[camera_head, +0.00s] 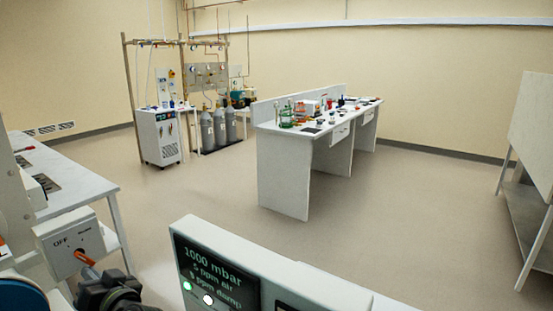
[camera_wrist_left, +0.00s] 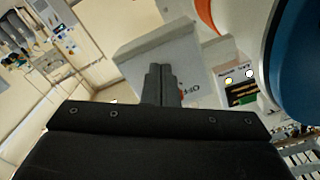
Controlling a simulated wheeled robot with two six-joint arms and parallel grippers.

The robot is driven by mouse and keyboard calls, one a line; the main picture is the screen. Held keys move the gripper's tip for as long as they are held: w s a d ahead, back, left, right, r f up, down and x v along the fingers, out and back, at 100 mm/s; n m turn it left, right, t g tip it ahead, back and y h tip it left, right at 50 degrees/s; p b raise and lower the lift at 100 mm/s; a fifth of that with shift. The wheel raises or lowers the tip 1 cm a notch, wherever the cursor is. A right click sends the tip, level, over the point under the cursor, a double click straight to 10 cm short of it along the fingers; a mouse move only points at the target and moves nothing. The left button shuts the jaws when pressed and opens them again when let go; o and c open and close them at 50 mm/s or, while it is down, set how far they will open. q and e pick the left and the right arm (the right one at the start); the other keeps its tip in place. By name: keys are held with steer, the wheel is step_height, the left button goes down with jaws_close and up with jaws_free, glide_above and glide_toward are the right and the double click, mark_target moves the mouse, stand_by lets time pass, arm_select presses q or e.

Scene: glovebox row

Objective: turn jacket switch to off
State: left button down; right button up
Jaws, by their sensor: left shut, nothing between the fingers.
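The jacket switch box (camera_head: 62,240) is a light grey box at the lower left of the head view, with "OFF" printed at the left of its face. An orange switch handle (camera_head: 87,262) sticks out of its front, sloping down to the right. My left gripper (camera_head: 104,284) is dark and stands right at the handle, hiding its lower end. In the left wrist view my left gripper (camera_wrist_left: 161,72) is shut and empty, in front of the grey box (camera_wrist_left: 203,76). Its fingers hide part of the lettering and most of the handle. I cannot tell whether they touch it. My right gripper is not in view.
A panel with a dark display (camera_head: 218,270) reading "1000 mbar" stands close to the right of my left gripper. A white bench (camera_head: 75,185) is at the left. Farther off are a lab table (camera_head: 285,175) with glassware and gas cylinders (camera_head: 219,128). The floor between is clear.

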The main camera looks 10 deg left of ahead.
arm_select(q)
steer(key=b+v, duration=0.1)
steer(key=v, duration=0.5)
steer(key=shift+s+f+b, duration=0.35)
steer(key=shift+f+b, duration=0.05)
steer(key=shift+f, duration=0.1)
steer(key=shift+a, duration=0.1)
stand_by(0.4)
